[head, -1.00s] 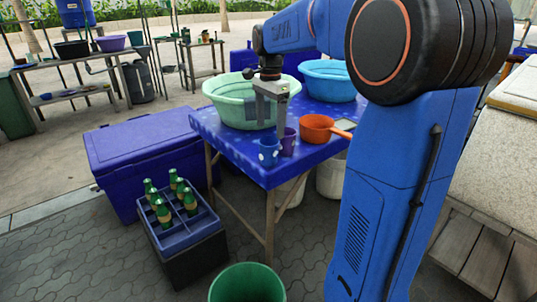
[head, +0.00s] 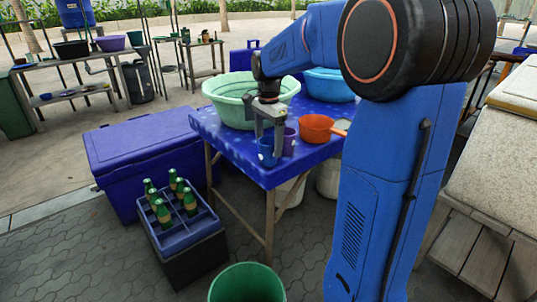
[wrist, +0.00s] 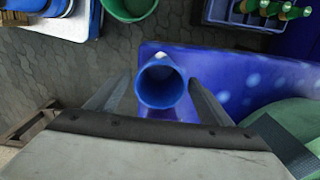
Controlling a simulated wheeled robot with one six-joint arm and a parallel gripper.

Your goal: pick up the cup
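A blue cup (head: 265,154) stands upright near the front corner of the blue table (head: 268,178). A purple cup (head: 289,144) stands just to its right. My gripper (head: 268,146) is open above the table, with its fingers pointing down at the blue cup. In the wrist view the blue cup (wrist: 160,86) lies between the two spread fingers, its round mouth facing the camera. Gaps show between the cup and both fingers. Part of the cup is hidden behind a finger in the head view.
A green basin (head: 235,112) stands behind my gripper, and a light blue basin (head: 328,86) is farther back. An orange pan (head: 314,129) sits to the right of the cups.

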